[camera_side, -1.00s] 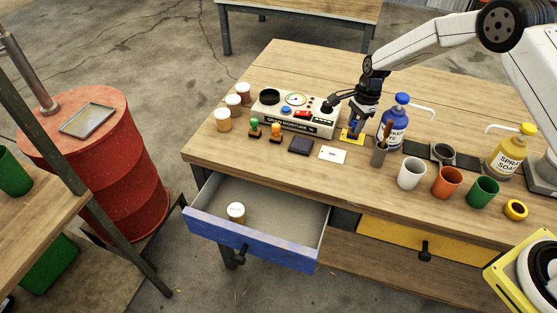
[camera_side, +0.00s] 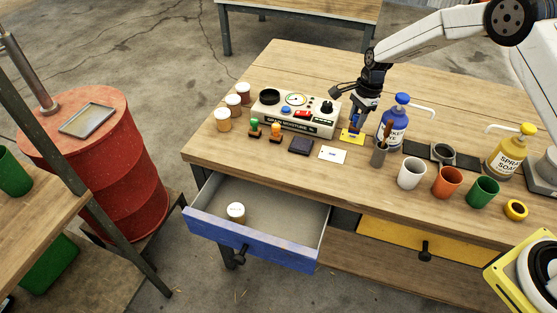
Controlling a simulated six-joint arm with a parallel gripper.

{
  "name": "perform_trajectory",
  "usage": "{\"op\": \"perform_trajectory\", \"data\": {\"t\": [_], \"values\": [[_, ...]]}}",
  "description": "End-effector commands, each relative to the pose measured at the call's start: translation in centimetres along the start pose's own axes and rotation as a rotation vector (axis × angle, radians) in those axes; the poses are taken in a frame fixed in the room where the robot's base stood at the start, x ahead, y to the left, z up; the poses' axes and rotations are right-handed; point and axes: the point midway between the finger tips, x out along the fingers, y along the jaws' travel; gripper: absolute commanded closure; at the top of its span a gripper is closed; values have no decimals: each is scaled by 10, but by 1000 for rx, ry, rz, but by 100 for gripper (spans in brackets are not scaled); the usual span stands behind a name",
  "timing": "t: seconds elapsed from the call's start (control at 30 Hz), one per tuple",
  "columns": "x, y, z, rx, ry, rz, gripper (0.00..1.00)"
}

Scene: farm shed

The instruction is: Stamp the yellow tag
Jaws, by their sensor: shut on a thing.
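The yellow tag (camera_side: 346,134) lies flat on the workbench, right of the grey grain moisture meter. My gripper (camera_side: 357,115) is above the tag, pointing down. It is shut on a stamp with a blue part (camera_side: 356,125), mostly hidden by the fingers. The stamp is just above the tag; a small gap seems to show. A small dark spot shows on the tag, too small to read. A green-handled stamp (camera_side: 254,128) and an orange-handled stamp (camera_side: 275,131) stand in front of the meter. A dark ink pad (camera_side: 301,146) and a white tag (camera_side: 332,154) lie nearby.
The meter (camera_side: 293,124) stands left of my gripper. Several cups, including a white one (camera_side: 411,173), stand farther right. An open drawer (camera_side: 265,232) holds a jar.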

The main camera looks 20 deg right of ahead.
Motion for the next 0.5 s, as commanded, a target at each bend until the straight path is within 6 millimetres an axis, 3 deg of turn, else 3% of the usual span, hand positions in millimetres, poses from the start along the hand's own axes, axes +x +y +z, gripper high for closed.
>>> {"op": "perform_trajectory", "data": {"t": [0.5], "values": [[-30,0,4,-1,0,-1,100]]}}
